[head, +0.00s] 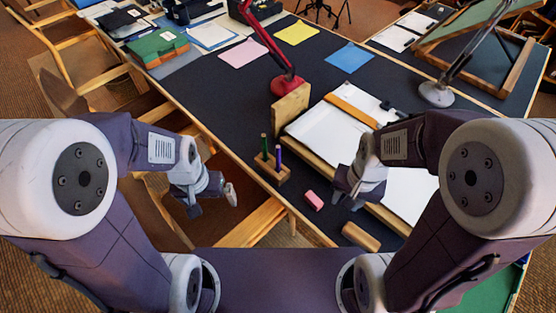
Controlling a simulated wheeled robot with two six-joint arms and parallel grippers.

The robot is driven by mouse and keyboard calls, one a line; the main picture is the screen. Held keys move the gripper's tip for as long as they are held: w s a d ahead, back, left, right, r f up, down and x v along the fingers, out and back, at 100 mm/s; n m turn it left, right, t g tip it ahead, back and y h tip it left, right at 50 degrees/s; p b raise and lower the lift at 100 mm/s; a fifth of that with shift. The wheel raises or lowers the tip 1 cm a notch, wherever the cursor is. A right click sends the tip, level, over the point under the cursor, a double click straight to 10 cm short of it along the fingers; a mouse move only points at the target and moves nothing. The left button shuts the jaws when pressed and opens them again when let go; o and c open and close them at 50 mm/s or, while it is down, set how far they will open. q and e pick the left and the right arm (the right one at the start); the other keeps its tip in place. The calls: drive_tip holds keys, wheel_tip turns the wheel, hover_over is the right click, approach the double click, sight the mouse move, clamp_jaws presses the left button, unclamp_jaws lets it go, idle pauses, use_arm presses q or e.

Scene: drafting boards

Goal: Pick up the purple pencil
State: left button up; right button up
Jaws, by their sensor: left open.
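The purple pencil (278,156) stands upright in a small wooden holder (271,172) near the dark table's front edge. A green pencil (264,147) stands in the same holder, to the left of the purple one. My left gripper (214,202) is open and empty, left of and nearer than the holder, apart from both pencils. My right gripper (346,199) is to the right of the holder, by the drawing board, away from the pencils. Its fingers are small and dark, so its opening is unclear.
A pink eraser (314,200) and a wooden block (360,236) lie in front of the drawing board (325,138). A red lamp (288,85) stands behind the holder. Table left of the holder is clear; wooden chairs (262,222) stand below the edge.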

drive_tip(key=w+a+r+m+p, duration=0.2)
drive_tip(key=w+r+m+p, duration=0.1)
drive_tip(key=w+r+m, duration=0.25)
wheel_tip(320, 180, up, 5)
drive_tip(key=m+p, duration=0.1)
drive_tip(key=p, duration=0.7)
hover_over(278, 161)
wheel_tip(278, 161, down, 4)
drive_tip(key=shift+w+a+r+g+b, duration=0.1)
drive_tip(key=shift+a+g+b, duration=0.05)
drive_tip(key=shift+g+b, duration=0.25)
drive_tip(key=f, duration=0.5)
drive_tip(key=shift+w+f, duration=0.3)
drive_tip(key=shift+f, duration=0.05)
drive_tip(key=shift+c, duration=0.3)
clamp_jaws()
